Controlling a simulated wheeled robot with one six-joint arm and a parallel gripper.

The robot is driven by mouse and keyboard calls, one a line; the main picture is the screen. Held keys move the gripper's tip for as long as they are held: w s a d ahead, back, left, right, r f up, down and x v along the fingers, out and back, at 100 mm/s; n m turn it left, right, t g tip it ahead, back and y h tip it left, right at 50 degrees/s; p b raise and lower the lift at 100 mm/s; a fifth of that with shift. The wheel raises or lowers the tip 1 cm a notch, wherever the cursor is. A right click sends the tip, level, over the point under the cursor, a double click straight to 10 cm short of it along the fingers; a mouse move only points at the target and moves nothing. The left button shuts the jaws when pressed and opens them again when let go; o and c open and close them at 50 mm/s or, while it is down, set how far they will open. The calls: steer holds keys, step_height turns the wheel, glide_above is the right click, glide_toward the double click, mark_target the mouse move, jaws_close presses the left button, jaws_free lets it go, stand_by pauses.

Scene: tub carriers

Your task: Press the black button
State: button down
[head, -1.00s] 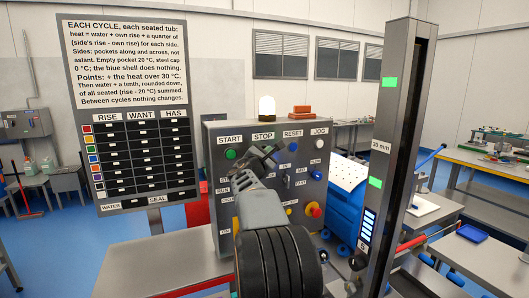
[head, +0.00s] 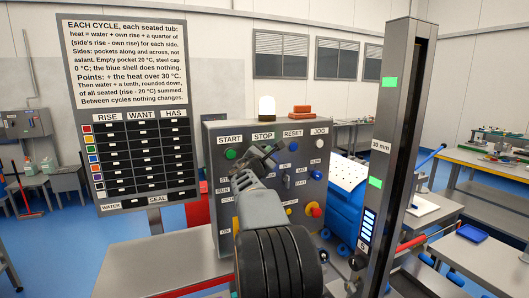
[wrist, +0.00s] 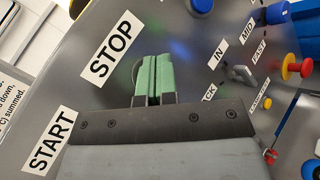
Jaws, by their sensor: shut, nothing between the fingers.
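The grey control panel (head: 222,208) stands in the middle of the head view, with a STOP label (head: 263,135) at its top between START and RESET. I cannot make out the black button; my gripper covers the area just below STOP. My gripper (head: 271,151) is in front of that area. In the wrist view its green fingertips (wrist: 153,76) are together and empty, pointing at the panel beside the STOP label (wrist: 110,47). A thin dark curved edge shows left of the fingertips. I cannot tell whether they touch anything.
A green button (head: 231,154) is left of my gripper, a blue button (head: 294,145) and a white button (head: 319,144) right. A red knob (head: 315,211) sits lower right.

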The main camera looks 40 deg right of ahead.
steer(key=shift+w, duration=0.15)
stand_by(0.6)
steer(key=shift+w+d, duration=0.15)
steer(key=shift+w, duration=0.1)
stand_by(0.5)
steer(key=shift+f, duration=0.1)
steer(key=shift+s+b, duration=0.35)
steer(key=shift+b, duration=0.25)
steer(key=s+a+b, duration=0.2)
steer(key=s+b, duration=0.2)
steer(key=s, duration=0.1)
steer(key=shift+s+a, duration=0.25)
steer(key=shift+s, duration=0.1)
